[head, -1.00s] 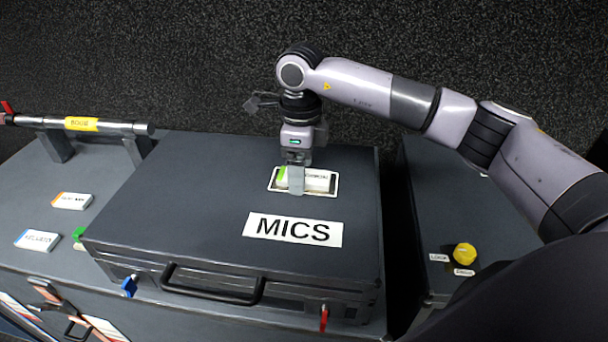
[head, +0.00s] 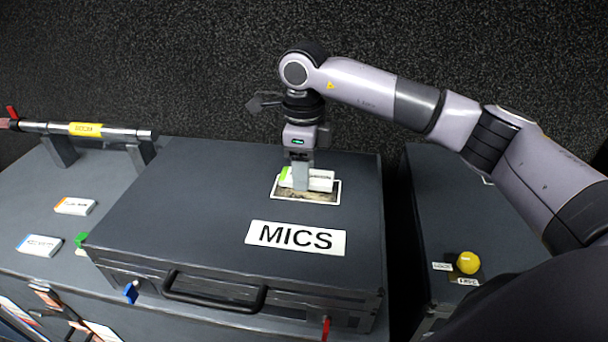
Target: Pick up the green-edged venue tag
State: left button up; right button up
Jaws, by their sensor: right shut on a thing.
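The green-edged venue tag (head: 321,180) is a white block with a green left end and dark lettering too small to read. It is at a framed card (head: 310,197) on the lid of the dark MICS case (head: 205,215). My right gripper (head: 300,187) points down and is shut on the tag, its finger covering part of the tag's front. The tag seems slightly raised above the card, with more of the card's picture showing below it. My left gripper is not in view.
An orange-edged tag (head: 75,206) and a blue-edged tag (head: 40,245) lie on the left surface, near a green piece (head: 82,239). A metal bar (head: 110,132) with a yellow label stands behind. A yellow knob (head: 467,262) is on the right case.

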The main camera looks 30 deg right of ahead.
notch_tip(320, 180, up, 18)
jog(key=p, duration=0.1)
